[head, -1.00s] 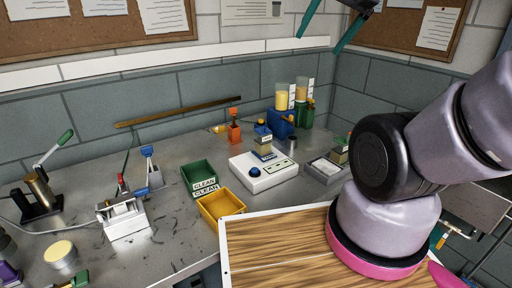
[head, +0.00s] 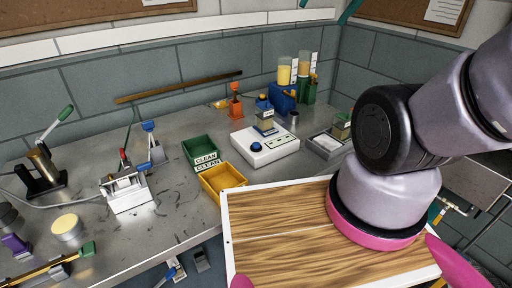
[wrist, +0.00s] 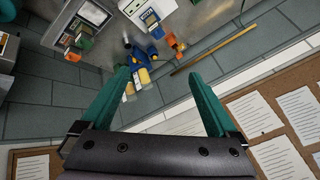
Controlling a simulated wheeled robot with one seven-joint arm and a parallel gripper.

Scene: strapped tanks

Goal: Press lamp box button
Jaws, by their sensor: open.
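A white box (head: 270,150) stands on the grey bench in the head view. A round blue button (head: 256,147) is on its front left, and small dark marks line its top. The white box also shows at the top edge of the wrist view (wrist: 150,16), partly cut off. My gripper (wrist: 158,76) is open and empty, its two teal fingers spread in the wrist view. It is raised and well apart from the box. In the head view only a bit of teal finger shows at the top edge.
Green (head: 201,150) and yellow (head: 222,179) bins stand left of the white box. Strapped tanks (head: 284,88) stand behind it, and a grey scale-like device (head: 326,145) to its right. A wooden board (head: 280,225) lies in front. Lever devices (head: 127,190) fill the left bench.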

